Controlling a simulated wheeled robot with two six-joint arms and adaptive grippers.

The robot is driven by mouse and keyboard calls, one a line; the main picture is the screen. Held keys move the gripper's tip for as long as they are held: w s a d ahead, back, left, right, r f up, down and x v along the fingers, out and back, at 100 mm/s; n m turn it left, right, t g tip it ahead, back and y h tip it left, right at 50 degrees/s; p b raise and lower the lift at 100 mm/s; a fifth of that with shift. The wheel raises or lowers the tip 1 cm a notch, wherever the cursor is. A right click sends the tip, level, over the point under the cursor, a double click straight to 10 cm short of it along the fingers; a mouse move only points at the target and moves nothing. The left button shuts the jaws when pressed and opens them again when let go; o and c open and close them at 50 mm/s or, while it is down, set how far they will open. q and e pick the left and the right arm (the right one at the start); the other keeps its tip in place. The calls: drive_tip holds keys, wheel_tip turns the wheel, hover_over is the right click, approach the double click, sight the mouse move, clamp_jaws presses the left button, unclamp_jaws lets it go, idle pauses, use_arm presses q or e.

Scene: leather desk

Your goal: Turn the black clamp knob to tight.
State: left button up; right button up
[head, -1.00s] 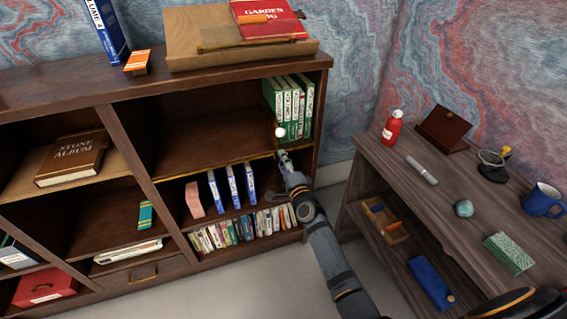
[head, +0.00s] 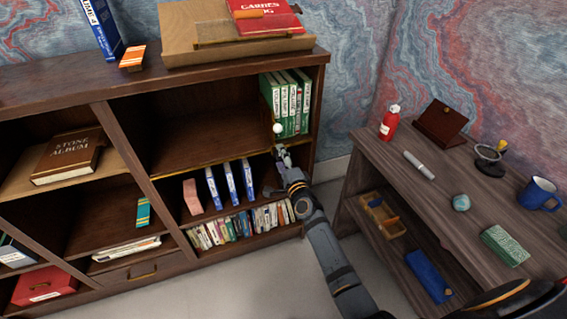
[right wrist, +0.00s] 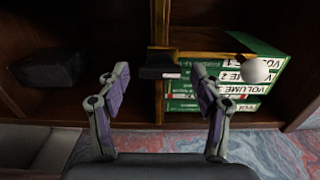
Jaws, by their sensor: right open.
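My right gripper (head: 281,152) is at the front of the bookcase, just below the white ball (head: 277,128) and the green volumes (head: 288,100). In the right wrist view the gripper (right wrist: 164,84) is open, its two fingers apart. A small black piece with a pale mark, which looks like the clamp knob (right wrist: 160,62), shows between and beyond the fingertips, beside the brass edging. I see no contact with it. The knob cannot be made out in the head view. The white ball also shows in the right wrist view (right wrist: 258,70), right of the fingers. My left gripper is not in view.
The bookcase's brass-edged shelf (head: 210,163) and upright are close to the gripper. Below stand blue-and-white boxes (head: 231,184) and a row of small books (head: 240,223). A dark block (right wrist: 46,69) lies left in the wrist view. A desk (head: 400,185) stands right, with floor between.

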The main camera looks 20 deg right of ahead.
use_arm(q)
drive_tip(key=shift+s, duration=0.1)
use_arm(e)
drive_tip(key=s, duration=1.2)
drive_tip(key=shift+d, duration=0.2)
drive_tip(key=shift+w, duration=0.1)
